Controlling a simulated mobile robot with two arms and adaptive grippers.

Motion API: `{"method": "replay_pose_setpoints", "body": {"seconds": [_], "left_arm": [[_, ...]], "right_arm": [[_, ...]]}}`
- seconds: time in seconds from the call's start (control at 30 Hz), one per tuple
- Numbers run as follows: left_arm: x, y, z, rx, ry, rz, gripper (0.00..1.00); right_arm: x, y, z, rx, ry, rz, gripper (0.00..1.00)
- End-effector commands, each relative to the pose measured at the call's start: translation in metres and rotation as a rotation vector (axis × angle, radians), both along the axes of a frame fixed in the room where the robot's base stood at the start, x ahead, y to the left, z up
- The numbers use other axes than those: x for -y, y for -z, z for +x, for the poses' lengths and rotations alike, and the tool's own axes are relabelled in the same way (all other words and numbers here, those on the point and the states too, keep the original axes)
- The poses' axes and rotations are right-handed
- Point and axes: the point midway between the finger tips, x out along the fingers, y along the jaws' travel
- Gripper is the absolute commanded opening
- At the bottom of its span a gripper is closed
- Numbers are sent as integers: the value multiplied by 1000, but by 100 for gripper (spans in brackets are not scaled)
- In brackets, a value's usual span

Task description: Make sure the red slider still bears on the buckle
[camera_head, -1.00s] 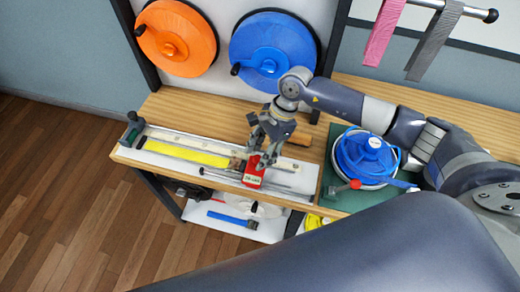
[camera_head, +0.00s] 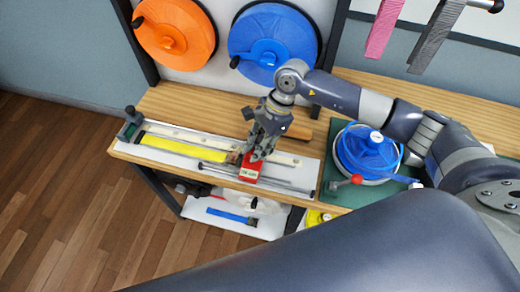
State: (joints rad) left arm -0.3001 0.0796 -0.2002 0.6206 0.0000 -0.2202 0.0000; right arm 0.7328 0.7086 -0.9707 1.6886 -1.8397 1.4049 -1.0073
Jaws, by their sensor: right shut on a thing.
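The red slider (camera_head: 251,170) sits near the right part of the long fixture on the wooden bench. A yellow strap (camera_head: 184,149) lies along the fixture to its left. A small brown-gold piece (camera_head: 235,158), perhaps the buckle, is right at the slider's left side; whether they touch is too small to tell. My right gripper (camera_head: 255,155) comes down from above and is shut on the red slider. Its fingers hide the slider's upper part. My left gripper is not in view.
A blue strap reel (camera_head: 367,152) with a red-knobbed lever (camera_head: 356,180) stands on a green mat to the right. Orange (camera_head: 174,33) and blue (camera_head: 274,40) reels hang on the wall. A wooden handle (camera_head: 298,132) lies behind my gripper. A lower shelf holds a blue item (camera_head: 231,215).

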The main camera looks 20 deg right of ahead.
Motion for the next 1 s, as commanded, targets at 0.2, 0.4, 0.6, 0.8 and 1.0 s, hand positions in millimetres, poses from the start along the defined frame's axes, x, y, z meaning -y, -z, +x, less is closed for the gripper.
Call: {"method": "replay_pose_setpoints", "body": {"seconds": [0.2, 0.4, 0.6, 0.8, 1.0], "left_arm": [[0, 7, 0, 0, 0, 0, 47], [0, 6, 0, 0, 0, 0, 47], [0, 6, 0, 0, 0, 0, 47], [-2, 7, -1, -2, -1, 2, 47], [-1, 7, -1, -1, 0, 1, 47]], "right_arm": [[-6, -3, 4, 6, 0, 7, 0], [-6, -3, 4, 8, 0, 10, 30], [-5, -2, 3, 6, 0, 6, 43], [-4, -2, 3, 4, 1, 4, 43], [5, -23, 6, 8, 1, 4, 43]]}}
